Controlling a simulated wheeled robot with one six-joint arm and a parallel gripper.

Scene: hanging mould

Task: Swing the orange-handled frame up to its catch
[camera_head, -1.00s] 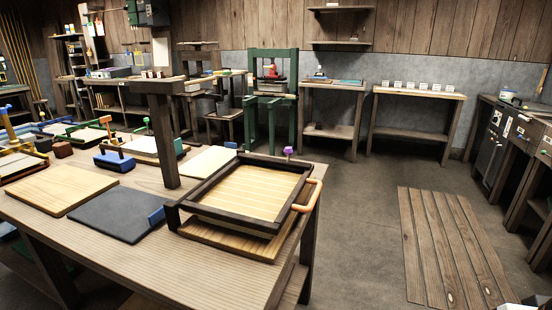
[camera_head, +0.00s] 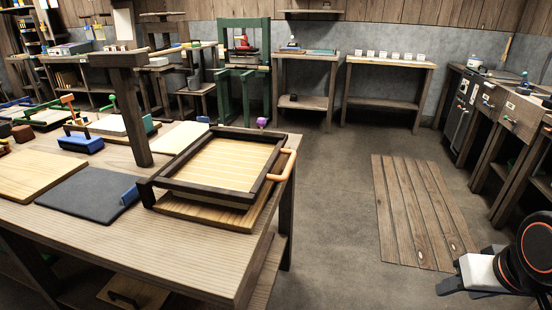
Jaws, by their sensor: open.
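The dark wooden frame (camera_head: 222,190) lies nearly flat over a pale wooden board (camera_head: 205,215) at the right end of the workbench. Its orange handle (camera_head: 285,165) sticks out from its right side. A small dark block (camera_head: 146,192) stands at its left front corner. My gripper (camera_head: 450,272) is at the lower right, open and empty, well apart from the handle.
The workbench (camera_head: 100,235) also bears a dark slab (camera_head: 85,195) with a blue block and another pale board (camera_head: 40,175). The floor to the right is clear around flat wooden slats (camera_head: 420,210). A cabinet (camera_head: 470,105) and side benches line the right.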

